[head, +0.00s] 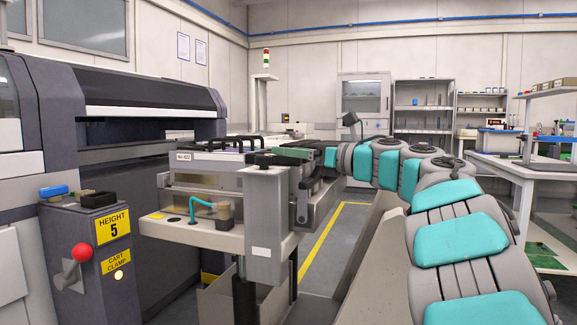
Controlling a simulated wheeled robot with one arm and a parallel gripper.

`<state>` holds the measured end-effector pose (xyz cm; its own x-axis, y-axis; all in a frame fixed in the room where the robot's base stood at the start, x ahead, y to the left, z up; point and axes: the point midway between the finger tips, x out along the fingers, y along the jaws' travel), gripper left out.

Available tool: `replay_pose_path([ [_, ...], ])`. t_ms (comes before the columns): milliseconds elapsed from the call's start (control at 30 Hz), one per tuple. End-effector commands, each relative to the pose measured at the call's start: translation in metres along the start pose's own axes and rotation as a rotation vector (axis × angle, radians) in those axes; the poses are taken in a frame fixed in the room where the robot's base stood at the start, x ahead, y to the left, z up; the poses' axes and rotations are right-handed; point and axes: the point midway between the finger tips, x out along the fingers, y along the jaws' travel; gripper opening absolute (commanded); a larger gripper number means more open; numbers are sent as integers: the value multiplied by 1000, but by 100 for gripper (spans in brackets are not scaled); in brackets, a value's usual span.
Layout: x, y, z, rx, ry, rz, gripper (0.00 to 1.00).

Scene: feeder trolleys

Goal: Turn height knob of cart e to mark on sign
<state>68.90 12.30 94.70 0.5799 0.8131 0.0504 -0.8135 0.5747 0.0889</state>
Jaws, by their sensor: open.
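A yellow sign (113,226) on the grey post at the left reads HEIGHT 5. The feeder cart (190,232) stands right of it, with a small plate whose text is hard to read; I see no letter e. A dark, flat knob (267,159) sits on top of the cart's grey column; its scale and pointer are too small to read. My gripper (288,153) comes in from the right at about the knob's height, close beside or above it. Its fingers are small and partly merge with the dark parts behind, so contact cannot be told. It is open.
A red ball lever (82,253) and a yellow CART CLAMP label (116,262) are on the post. A teal curved handle (202,206) rises from the cart. The large machine (150,95) stands behind. A workbench (520,165) is at the right; yellow-lined floor (335,235) lies between.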

Motion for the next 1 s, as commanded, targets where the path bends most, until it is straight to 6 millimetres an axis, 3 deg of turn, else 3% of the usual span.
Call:
replay_pose_path([
  [100,-1,16,-16,-67,43,75,84],
  [333,7,23,-20,-90,57,102,84],
  [800,70,28,-24,-86,55,100,84],
  [1000,77,29,-24,-87,55,97,84],
])
